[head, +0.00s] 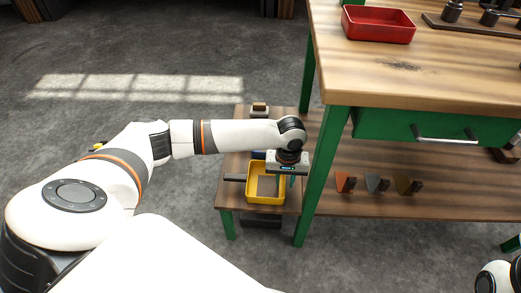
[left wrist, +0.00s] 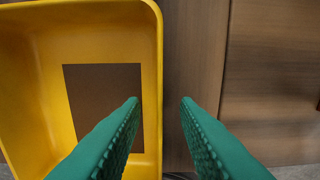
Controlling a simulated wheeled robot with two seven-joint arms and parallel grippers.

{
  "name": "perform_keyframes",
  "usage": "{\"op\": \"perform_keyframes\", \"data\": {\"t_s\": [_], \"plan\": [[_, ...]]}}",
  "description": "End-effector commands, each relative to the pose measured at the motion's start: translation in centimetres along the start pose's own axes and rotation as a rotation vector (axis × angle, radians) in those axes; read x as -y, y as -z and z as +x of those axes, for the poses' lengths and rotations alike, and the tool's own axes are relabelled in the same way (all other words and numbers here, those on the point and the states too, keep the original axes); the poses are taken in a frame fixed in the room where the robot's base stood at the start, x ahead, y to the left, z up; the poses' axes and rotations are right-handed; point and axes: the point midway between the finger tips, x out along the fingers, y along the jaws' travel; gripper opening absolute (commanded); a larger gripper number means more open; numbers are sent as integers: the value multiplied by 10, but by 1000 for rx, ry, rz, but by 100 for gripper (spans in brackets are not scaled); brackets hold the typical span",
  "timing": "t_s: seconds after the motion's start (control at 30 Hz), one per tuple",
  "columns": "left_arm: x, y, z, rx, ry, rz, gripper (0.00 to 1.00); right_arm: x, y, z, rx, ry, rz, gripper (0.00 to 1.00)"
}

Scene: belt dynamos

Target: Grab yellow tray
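The yellow tray (head: 265,200) sits on the low wooden shelf left of the workbench leg in the head view. In the left wrist view the yellow tray (left wrist: 100,35) fills the left side, with a dark brown rectangle on its floor. My left gripper (head: 287,178) is over the tray's right side, pointing down. In the left wrist view its two green fingers (left wrist: 160,103) are apart, one on each side of the tray's right wall in the picture. Whether they touch the wall cannot be told. My right gripper is not in view.
The workbench (head: 420,75) with a red tray (head: 378,24) and a green drawer (head: 420,126) stands close right. Its green leg (head: 322,175) is just right of my left gripper. Several small blocks lie on the lower shelf. Grey floor is open at left.

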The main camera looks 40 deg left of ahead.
Motion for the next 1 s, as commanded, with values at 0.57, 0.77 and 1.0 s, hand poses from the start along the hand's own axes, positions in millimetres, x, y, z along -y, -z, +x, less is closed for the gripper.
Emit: {"op": "perform_keyframes", "data": {"t_s": [0.57,0.77,1.0], "plan": [[0,0,5,1,-1,0,0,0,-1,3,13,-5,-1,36],[0,0,5,1,-1,0,0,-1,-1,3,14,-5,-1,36],[0,0,-4,1,0,0,0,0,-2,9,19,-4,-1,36]]}}
